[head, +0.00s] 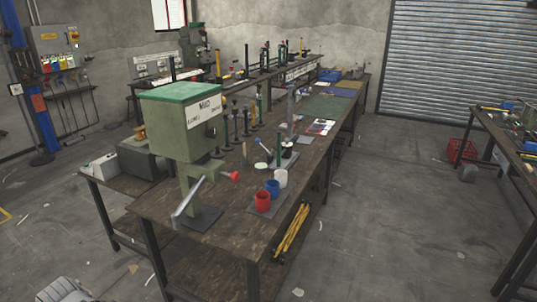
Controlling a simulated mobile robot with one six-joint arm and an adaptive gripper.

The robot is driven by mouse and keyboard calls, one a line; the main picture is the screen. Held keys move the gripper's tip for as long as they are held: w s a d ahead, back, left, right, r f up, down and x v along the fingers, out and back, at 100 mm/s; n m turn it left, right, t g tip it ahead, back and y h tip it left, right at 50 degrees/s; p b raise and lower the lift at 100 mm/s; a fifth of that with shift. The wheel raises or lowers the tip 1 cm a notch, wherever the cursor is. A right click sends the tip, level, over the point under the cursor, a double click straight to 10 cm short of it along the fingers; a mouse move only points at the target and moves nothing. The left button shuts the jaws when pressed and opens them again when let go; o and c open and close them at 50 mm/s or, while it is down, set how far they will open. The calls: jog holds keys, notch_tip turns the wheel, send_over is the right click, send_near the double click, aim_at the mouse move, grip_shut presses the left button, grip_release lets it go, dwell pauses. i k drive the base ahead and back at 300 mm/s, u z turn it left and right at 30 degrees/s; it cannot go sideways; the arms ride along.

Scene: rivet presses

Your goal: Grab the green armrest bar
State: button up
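I cannot make out a green armrest bar in the head view. The clearest green thing is a large rivet press (185,130) with a bright green top, standing upright at the near end of the long workbench (150,207).
A red cup (262,202), a blue cup (272,188) and a white cup (281,178) stand on the bench right of the press. A green mat (323,108) lies farther back. Another table (512,143) is at right. The floor (395,215) between them is mostly clear.

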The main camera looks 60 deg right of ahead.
aim_at(284, 159)
jog(key=u, duration=1)
jog(key=k, duration=1.55)
jog(key=z, duration=1.55)
